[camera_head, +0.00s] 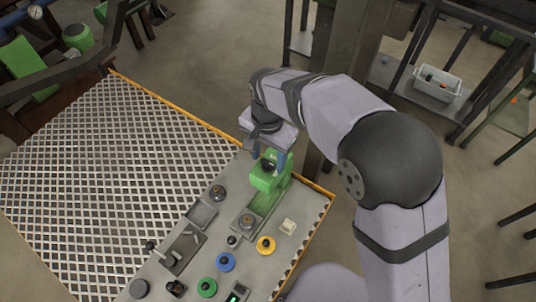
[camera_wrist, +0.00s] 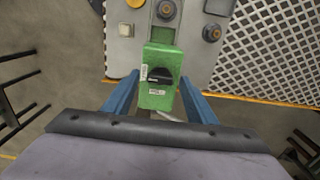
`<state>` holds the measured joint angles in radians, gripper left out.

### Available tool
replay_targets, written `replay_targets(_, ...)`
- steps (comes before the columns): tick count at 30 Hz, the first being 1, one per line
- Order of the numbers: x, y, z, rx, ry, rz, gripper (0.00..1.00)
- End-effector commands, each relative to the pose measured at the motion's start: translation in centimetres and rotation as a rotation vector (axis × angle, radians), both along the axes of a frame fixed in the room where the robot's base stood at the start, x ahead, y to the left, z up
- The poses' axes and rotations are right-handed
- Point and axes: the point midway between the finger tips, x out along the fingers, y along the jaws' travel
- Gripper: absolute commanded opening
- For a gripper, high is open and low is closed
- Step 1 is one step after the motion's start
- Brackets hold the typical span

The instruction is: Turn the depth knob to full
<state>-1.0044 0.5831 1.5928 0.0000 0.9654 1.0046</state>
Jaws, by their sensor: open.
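A green box (camera_wrist: 158,58) with a black knob (camera_wrist: 160,75) on its face stands at the far end of the grey panel. In the wrist view the knob's bar lies roughly across the picture. Small white labels on the box are too small to read. The green box also shows in the head view (camera_head: 266,181), below my gripper (camera_head: 269,158). My gripper's blue fingers are open, one on each side of the box and knob in the wrist view (camera_wrist: 159,78). I cannot tell whether they touch it.
The grey panel (camera_head: 215,236) holds a yellow ring (camera_head: 265,245), a blue ring (camera_head: 225,262), a green ring (camera_head: 207,287), a lever (camera_head: 158,253) and dark round knobs. A metal grating (camera_head: 110,170) lies to the left. A white bin (camera_head: 438,84) sits on a rack behind.

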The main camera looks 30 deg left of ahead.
Motion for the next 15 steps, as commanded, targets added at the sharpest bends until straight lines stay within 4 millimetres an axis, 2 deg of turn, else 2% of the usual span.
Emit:
replay_targets(10, -0.01, -0.02, -0.40, 0.000, 0.000, 0.000, 0.52)
replay_targets(15, -0.01, -0.02, -0.37, 0.000, 0.000, 0.000, 0.11)
